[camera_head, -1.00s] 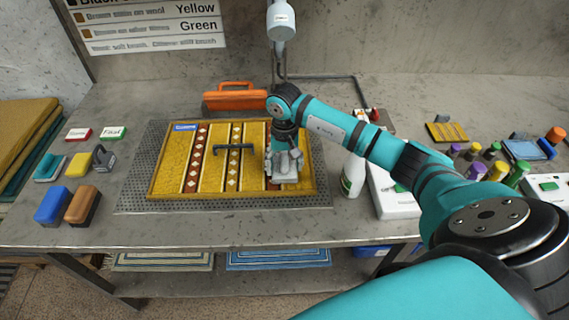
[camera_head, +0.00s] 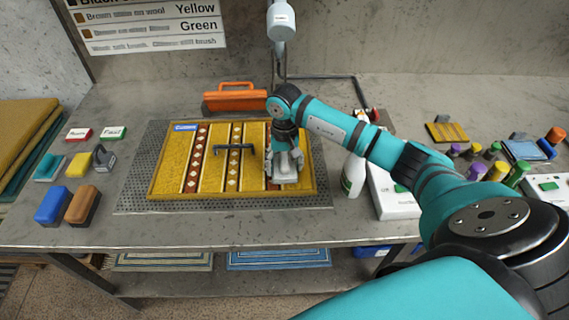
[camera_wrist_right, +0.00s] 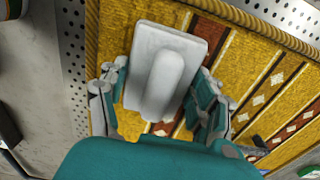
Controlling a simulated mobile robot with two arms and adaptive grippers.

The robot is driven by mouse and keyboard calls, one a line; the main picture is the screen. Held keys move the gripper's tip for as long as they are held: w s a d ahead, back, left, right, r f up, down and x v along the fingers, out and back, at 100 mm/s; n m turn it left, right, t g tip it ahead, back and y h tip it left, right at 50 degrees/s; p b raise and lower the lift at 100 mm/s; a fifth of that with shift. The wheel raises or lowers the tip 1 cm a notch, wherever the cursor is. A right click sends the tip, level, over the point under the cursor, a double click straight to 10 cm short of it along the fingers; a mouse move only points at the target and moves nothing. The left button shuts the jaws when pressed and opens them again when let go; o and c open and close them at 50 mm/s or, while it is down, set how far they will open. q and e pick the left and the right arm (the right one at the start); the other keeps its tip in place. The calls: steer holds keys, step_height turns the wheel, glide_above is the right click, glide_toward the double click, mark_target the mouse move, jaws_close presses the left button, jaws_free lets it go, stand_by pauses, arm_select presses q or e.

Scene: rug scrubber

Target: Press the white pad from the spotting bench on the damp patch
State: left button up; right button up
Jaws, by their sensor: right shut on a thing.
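My right gripper (camera_head: 285,166) is over the right part of the yellow striped rug (camera_head: 214,171). It is shut on the handle of the white pad (camera_wrist_right: 168,52). In the right wrist view the pad is a pale rectangular block with a rounded grip along its top, between the two fingers. In the head view the pad (camera_head: 287,181) shows only partly below the fingers. It lies low at the rug; whether it touches cannot be told for sure. The damp patch is not visible; the pad and gripper may cover it. My left gripper is not in view.
The rug lies on a perforated grey plate (camera_head: 140,190). A black-handled bar (camera_head: 234,149) lies on the rug. A white spray bottle (camera_head: 353,174) stands close right of the gripper. An orange tool (camera_head: 235,99) lies behind. Blue (camera_head: 53,206) and brown (camera_head: 83,205) brushes sit at left.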

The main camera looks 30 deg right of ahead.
steer(key=shift+s+a+f, duration=0.1)
steer(key=shift+s+f, duration=0.1)
steer(key=shift+w+r+p, duration=0.2)
steer(key=shift+r+p, duration=0.35)
steer(key=shift+r, duration=0.5)
steer(key=shift+r+p, duration=1.1)
steer(key=shift+r, duration=1.5)
